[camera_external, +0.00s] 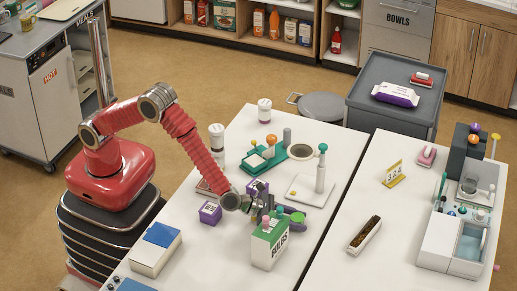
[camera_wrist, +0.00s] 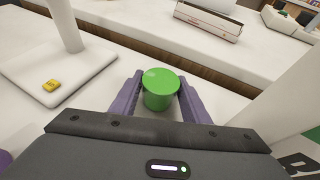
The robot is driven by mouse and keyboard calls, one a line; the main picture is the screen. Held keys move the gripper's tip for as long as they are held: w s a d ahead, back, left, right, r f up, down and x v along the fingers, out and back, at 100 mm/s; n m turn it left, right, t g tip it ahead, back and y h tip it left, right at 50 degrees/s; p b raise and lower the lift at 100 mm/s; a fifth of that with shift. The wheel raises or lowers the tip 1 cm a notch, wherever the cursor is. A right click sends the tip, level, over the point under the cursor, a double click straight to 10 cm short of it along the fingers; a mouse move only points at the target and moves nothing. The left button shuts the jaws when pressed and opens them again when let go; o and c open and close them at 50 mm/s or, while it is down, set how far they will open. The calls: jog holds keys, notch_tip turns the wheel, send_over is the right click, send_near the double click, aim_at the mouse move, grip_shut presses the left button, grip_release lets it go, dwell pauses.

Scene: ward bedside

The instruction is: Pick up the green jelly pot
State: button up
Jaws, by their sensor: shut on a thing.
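The green jelly pot (camera_wrist: 160,90) is a small round green pot with a flat top. In the wrist view it sits between the two purple fingers of my gripper (camera_wrist: 158,98), which are shut on its sides. In the external view the pot (camera_external: 298,217) shows as a small green patch at my gripper (camera_external: 289,216), low over the white table and partly hidden by the fingers. Whether its base touches the table is hard to tell.
A green-and-white carton (camera_external: 268,247) stands close in front of my gripper. A white stand with a post (camera_external: 319,180) is just behind it. A gap separates this table from the right-hand one (camera_external: 340,262).

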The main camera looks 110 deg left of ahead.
aim_at(298, 215)
jog(key=c, duration=0.4)
notch_tip(298, 215, up, 18)
dwell(0.7)
dwell(0.4)
